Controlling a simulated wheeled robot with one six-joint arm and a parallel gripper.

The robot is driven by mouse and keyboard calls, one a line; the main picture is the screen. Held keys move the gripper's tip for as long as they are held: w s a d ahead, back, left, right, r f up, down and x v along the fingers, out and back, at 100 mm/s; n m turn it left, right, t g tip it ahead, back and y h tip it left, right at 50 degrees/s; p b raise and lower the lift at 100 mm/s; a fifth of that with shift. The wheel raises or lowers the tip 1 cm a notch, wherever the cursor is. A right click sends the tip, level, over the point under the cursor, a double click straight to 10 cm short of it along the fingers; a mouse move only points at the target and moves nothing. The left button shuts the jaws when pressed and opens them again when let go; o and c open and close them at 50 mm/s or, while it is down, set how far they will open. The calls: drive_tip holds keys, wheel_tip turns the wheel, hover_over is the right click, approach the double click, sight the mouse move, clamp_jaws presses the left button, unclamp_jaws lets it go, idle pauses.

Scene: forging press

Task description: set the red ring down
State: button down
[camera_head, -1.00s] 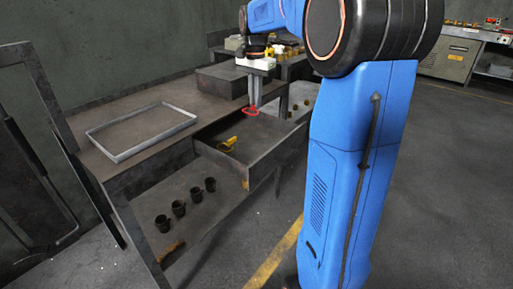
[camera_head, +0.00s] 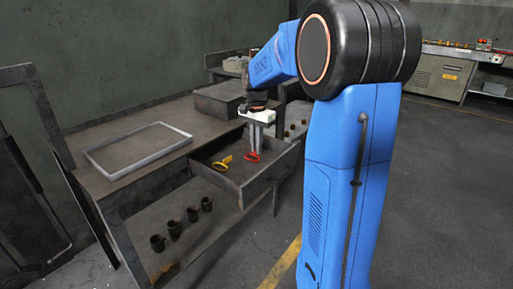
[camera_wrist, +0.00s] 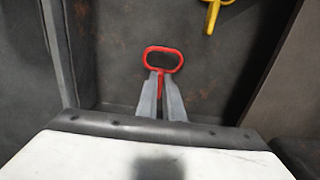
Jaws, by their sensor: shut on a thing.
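The red ring (camera_head: 251,157) is a rounded loop on a short stem, inside the open drawer (camera_head: 268,172) of the bench. In the wrist view, the ring (camera_wrist: 164,48) shows with its stem between the two grey fingers of my gripper (camera_wrist: 160,82). In the head view, my gripper (camera_head: 254,147) points down into the drawer, shut on the ring. The ring is at or close to the drawer floor; I cannot tell if it touches. A yellow ring-handled piece (camera_head: 222,163) lies in the drawer to its left, and its end shows in the wrist view (camera_wrist: 213,15).
A shallow grey tray frame (camera_head: 138,149) lies on the bench top (camera_head: 115,130). Several dark cups (camera_head: 174,229) stand on the lower shelf. A dark box (camera_head: 218,98) sits behind the drawer. Drawer floor around the red ring is clear, apart from the yellow piece.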

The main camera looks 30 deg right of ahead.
drive_tip(key=shift+f, duration=0.2)
drive_tip(key=shift+f, duration=0.15)
drive_tip(key=c, duration=1.9)
unclamp_jaws()
